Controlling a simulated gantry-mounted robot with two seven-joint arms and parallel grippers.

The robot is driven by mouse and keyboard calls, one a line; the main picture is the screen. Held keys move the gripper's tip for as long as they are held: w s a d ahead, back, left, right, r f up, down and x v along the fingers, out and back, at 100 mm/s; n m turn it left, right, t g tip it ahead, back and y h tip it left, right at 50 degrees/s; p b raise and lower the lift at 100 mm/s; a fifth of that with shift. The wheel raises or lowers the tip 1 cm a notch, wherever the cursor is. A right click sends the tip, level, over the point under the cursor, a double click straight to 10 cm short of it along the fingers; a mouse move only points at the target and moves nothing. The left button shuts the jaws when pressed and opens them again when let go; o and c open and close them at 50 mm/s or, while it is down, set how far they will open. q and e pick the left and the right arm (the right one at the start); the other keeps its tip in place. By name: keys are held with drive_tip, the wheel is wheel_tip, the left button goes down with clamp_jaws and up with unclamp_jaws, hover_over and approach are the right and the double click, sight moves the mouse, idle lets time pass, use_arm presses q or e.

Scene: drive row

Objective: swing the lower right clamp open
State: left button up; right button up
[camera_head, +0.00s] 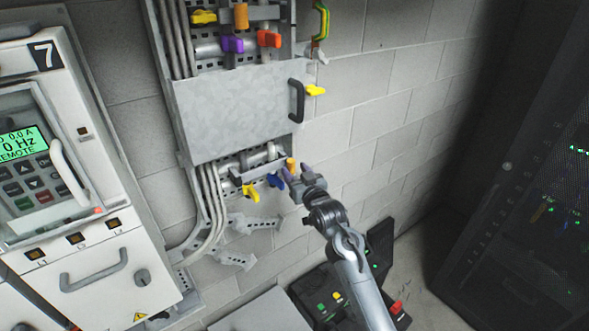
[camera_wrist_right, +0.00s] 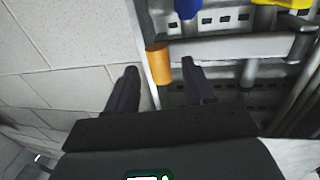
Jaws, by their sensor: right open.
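The lower right clamp is a grey bar (camera_wrist_right: 235,46) with an orange cylindrical grip (camera_wrist_right: 158,63) at its free end, seen in the right wrist view. In the head view the orange grip (camera_head: 291,163) shows small at the right edge of the lower open bay. My right gripper (camera_head: 298,174) is open in front of it. In the right wrist view its two dark fingers (camera_wrist_right: 160,72) stand either side of the orange grip, and whether they touch it cannot be told. The bar lies across the bay, over the pipes. My left gripper is not in view.
A blue handle (camera_head: 276,180) and a yellow handle (camera_head: 250,194) sit just left of the grip. A grey cover plate (camera_head: 235,110) with a black pull (camera_head: 296,100) is above. Grey levers (camera_head: 255,222) hang below. Bare block wall (camera_head: 385,110) lies to the right.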

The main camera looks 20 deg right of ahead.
drive_tip(key=shift+w, duration=0.55)
clamp_jaws()
